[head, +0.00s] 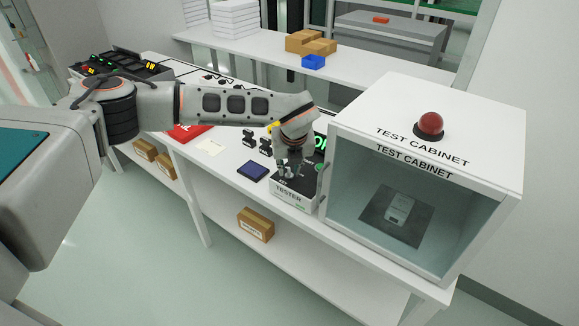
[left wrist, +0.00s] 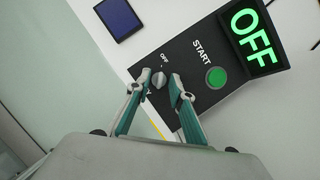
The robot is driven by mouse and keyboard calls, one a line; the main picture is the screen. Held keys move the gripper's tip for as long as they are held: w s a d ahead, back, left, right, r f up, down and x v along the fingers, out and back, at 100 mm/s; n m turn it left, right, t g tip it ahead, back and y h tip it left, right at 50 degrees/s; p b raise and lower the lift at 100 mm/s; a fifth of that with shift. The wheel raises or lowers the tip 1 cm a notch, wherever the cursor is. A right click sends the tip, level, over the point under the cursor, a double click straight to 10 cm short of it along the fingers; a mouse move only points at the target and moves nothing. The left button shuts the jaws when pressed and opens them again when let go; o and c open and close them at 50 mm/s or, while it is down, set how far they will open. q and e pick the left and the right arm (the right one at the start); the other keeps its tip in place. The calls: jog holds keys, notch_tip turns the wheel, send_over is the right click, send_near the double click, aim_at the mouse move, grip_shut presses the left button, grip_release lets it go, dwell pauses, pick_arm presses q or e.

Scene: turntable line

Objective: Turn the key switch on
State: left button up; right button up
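The tester (head: 296,194) is a white box with a black top panel on the table, left of the test cabinet. In the left wrist view its panel (left wrist: 190,62) carries a grey key switch knob (left wrist: 158,81) near an "OFF" label, a green START button (left wrist: 216,77) and a display (left wrist: 253,38) reading "OFF" in green. My left gripper (head: 290,168) points down over the tester; in the left wrist view its fingertips (left wrist: 160,77) are apart, one on each side of the knob. I cannot tell whether they touch it. My right gripper is out of view.
The white test cabinet (head: 487,180) with a red dome lamp (head: 429,126) stands close on the right, a small device (head: 398,209) inside. A dark blue pad (head: 252,171) lies left of the tester. Black clips (head: 249,138) stand behind it.

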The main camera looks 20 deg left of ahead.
pick_arm(q)
jog(key=shift+f, duration=0.1)
grip_shut()
